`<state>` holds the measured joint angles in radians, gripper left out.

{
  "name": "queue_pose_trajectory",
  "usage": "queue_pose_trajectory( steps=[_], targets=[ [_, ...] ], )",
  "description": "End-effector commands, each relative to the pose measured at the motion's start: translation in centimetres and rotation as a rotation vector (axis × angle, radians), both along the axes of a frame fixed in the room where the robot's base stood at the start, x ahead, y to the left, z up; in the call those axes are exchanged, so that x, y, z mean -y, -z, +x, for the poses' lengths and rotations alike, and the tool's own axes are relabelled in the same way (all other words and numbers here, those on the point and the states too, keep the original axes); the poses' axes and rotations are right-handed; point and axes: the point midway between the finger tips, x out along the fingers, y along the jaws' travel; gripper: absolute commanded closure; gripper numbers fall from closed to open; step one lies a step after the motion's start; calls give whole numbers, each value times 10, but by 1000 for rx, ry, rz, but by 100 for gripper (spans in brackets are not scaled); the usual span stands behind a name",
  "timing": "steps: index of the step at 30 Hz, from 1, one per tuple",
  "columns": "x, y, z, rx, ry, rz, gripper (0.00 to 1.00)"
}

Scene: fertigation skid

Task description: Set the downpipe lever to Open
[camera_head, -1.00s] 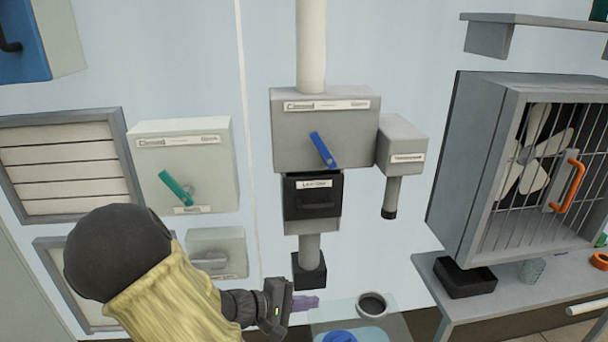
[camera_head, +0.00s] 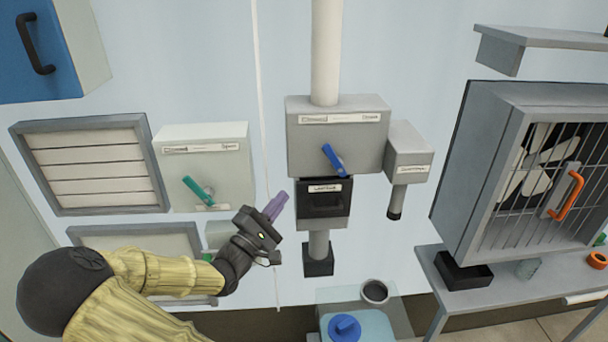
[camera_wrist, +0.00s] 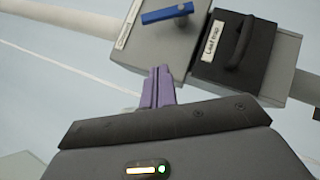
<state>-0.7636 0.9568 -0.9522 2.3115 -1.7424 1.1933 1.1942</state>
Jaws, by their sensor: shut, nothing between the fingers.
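The downpipe lever is a blue bar (camera_head: 333,160) on the front of a grey box (camera_head: 305,150), which sits on a white vertical pipe (camera_head: 325,50). The lever tilts up and left, toward the left end of the box's label strip (camera_head: 340,118), which seems to read Closed there and Open at the right. In the wrist view the blue lever (camera_wrist: 168,14) shows at the top, beyond the fingers. My gripper (camera_head: 276,205) has purple fingers, shut and empty, below and left of the lever and apart from it. The fingertips also show in the wrist view (camera_wrist: 158,78).
A black leaf-trap drawer (camera_head: 324,198) hangs directly under the grey box. A smaller grey box (camera_head: 408,155) sits at its right. A pale box (camera_head: 225,165) with a teal lever (camera_head: 198,192) is at left. A caged fan (camera_head: 530,170) and bench stand at right.

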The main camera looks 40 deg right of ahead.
Motion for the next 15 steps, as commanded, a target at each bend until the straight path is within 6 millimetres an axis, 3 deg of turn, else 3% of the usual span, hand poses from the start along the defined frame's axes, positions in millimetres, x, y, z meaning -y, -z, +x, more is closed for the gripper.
queue_pose_trajectory(
  steps=[5, 15],
  targets=[
    [17, -10, 5, 0, 5, -2, 100],
    [70, -32, 21, -2, 5, -1, 100]
  ],
)
